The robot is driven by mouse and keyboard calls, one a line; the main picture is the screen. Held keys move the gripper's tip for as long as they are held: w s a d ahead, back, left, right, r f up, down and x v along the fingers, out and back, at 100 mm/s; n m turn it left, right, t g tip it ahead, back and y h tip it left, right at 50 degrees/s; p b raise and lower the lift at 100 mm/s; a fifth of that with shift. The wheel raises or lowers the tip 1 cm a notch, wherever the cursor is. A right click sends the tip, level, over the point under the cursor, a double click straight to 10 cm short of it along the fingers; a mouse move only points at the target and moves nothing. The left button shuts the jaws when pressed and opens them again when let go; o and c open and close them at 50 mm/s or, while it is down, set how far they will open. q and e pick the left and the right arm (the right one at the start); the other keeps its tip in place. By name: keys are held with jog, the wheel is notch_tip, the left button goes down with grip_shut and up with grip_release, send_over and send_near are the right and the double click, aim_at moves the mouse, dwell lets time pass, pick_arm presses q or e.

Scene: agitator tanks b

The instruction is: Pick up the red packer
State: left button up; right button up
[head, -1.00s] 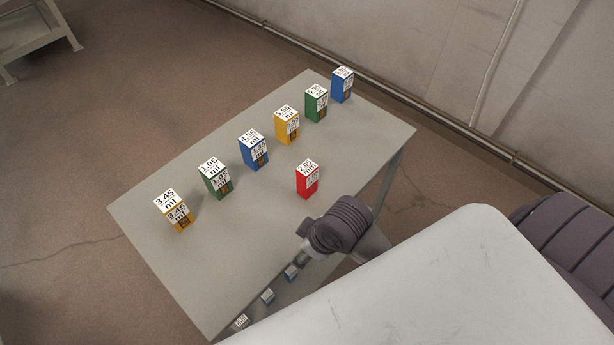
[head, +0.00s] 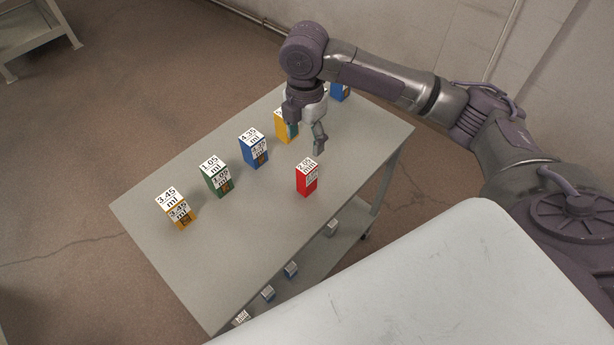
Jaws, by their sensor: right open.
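The red packer (head: 306,181) is a small upright box with a white label on top, marked 2.05. It stands on the grey table (head: 250,235) near the edge closest to me, apart from the row of other boxes. My right gripper (head: 307,139) is open and points down above the table, just beyond the red packer in the picture. No contact with the packer shows. My left gripper is out of view.
A row of boxes stands behind: yellow (head: 177,211), green (head: 213,178), blue (head: 253,151), another yellow (head: 282,126) and another blue (head: 341,92). My right gripper hides part of this row. A lower shelf (head: 325,251) holds small boxes. The table's front left is clear.

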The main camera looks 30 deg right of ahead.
aim_at(305, 164)
notch_tip(305, 164, down, 8)
jog(key=shift+r+p, duration=0.1)
jog(key=shift+p, duration=0.5)
jog(key=f, duration=0.1)
jog(key=f+p, duration=0.1)
jog(key=f, duration=0.1)
jog(key=f+p, duration=0.1)
jog(key=shift+s+f, duration=0.35)
jog(key=shift+f, duration=0.4)
jog(key=shift+w, duration=0.1)
grip_shut()
jog(key=shift+r, duration=0.1)
